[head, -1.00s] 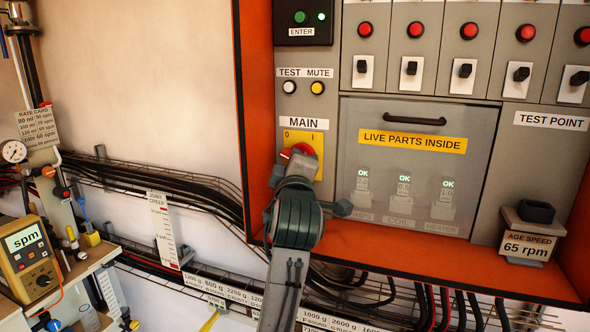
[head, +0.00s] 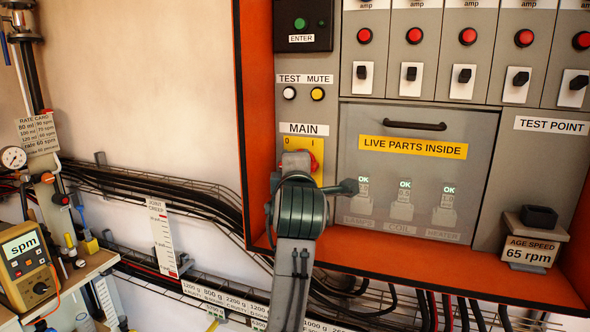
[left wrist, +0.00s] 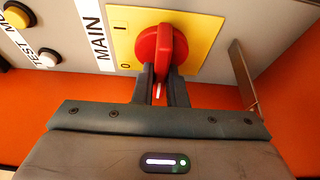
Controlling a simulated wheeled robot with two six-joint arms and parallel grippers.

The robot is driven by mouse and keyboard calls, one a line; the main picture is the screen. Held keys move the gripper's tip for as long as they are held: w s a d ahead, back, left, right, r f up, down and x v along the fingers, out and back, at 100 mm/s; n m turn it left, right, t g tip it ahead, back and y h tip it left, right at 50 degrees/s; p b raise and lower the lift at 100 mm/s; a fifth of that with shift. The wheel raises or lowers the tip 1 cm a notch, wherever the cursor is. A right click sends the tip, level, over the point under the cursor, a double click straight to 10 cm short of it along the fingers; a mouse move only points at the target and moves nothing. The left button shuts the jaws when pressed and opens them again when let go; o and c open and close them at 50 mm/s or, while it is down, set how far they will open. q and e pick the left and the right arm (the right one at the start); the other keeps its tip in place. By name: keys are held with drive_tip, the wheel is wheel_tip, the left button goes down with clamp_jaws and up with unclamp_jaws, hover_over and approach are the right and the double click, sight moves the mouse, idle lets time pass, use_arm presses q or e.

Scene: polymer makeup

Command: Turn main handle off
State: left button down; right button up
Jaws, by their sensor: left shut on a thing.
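The red main handle (head: 314,163) sits on a yellow plate (head: 290,141) marked 0 and I, below the MAIN label (head: 303,129). In the head view my left gripper (head: 300,160) covers much of it. In the left wrist view the handle (left wrist: 160,48) is a round red knob with a raised grip bar. My left gripper's two dark fingers (left wrist: 161,85) are shut on the lower end of that bar. The 0 mark is at lower left of the knob and the I mark at upper left. My right gripper is not in view.
TEST and MUTE buttons (head: 303,94) sit above the handle. A grey LIVE PARTS INSIDE cover (head: 470,170) is to the right. The orange cabinet edge (head: 255,100) and cable trays (head: 150,185) lie left and below. A meter (head: 25,265) stands at far left.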

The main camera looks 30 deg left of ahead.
use_arm(q)
drive_tip(key=shift+f, duration=0.1)
drive_tip(key=c, duration=1.5)
unclamp_jaws()
drive_tip(key=shift+o, duration=0.2)
drive_tip(key=b+v, duration=0.2)
drive_tip(key=v, duration=0.8)
drive_tip(key=shift+s+d+b, duration=0.2)
drive_tip(key=shift+s+b, duration=0.15)
drive_tip(key=shift+b, duration=0.05)
